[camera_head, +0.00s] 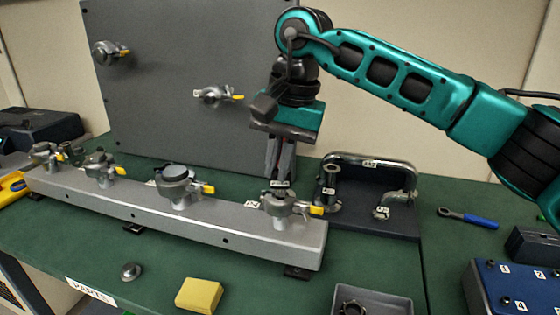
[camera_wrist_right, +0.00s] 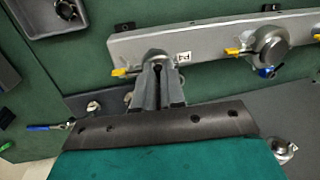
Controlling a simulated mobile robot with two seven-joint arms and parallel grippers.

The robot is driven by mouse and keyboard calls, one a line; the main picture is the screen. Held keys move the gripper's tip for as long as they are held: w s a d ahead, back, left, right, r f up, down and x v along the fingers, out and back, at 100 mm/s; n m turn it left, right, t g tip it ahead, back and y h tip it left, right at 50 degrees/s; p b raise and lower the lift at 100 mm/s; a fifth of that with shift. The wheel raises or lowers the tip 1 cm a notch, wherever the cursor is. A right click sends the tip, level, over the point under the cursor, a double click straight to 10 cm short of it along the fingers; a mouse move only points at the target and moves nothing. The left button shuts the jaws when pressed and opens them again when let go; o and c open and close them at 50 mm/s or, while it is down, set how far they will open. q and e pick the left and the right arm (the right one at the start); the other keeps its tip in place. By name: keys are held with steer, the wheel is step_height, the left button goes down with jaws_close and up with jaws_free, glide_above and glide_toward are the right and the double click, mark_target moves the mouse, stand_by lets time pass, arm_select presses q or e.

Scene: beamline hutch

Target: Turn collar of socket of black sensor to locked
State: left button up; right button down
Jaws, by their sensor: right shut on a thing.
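A grey rail (camera_head: 130,204) carries several round metal sockets with yellow levers. The third socket from the left (camera_head: 175,190) holds a dark round cap (camera_head: 174,171), which may be the black sensor. My right gripper (camera_head: 280,180) points down at the right-end socket (camera_head: 279,205), and its jaws are shut on a part there. In the right wrist view the fingers (camera_wrist_right: 158,88) reach this socket (camera_wrist_right: 158,54), with its yellow lever (camera_wrist_right: 121,72) to the left. The fingers hide the exact grip. I cannot tell any collar's lock state. My left gripper is not in view.
A grey upright panel (camera_head: 180,60) with two more sockets stands behind the rail. A dark stand with a handle (camera_head: 370,162) is close to the right of my gripper. A yellow block (camera_head: 199,295) and a grey tray (camera_head: 395,302) lie in front; a blue-handled tool (camera_head: 468,217) lies right.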

steer(key=shift+w+a+m+t+h+p, duration=0.3)
steer(key=shift+w+a+m, duration=0.35)
steer(key=shift+m, duration=1.9)
steer(key=shift+w+a+m+t+h+p, duration=0.25)
steer(key=shift+w+a+m+h+p, duration=0.25)
steer(key=shift+m, duration=2.1)
steer(key=shift+w+a+m+t+h+p, duration=0.25)
steer(key=shift+w+a+m, duration=0.45)
steer(key=shift+m, duration=1.85)
steer(key=c, duration=1.2)
jaws_free()
steer(key=shift+r, duration=0.1)
step_height(320, 180, up, 13)
steer(key=s, duration=0.2)
steer(key=shift+s+f, duration=0.2)
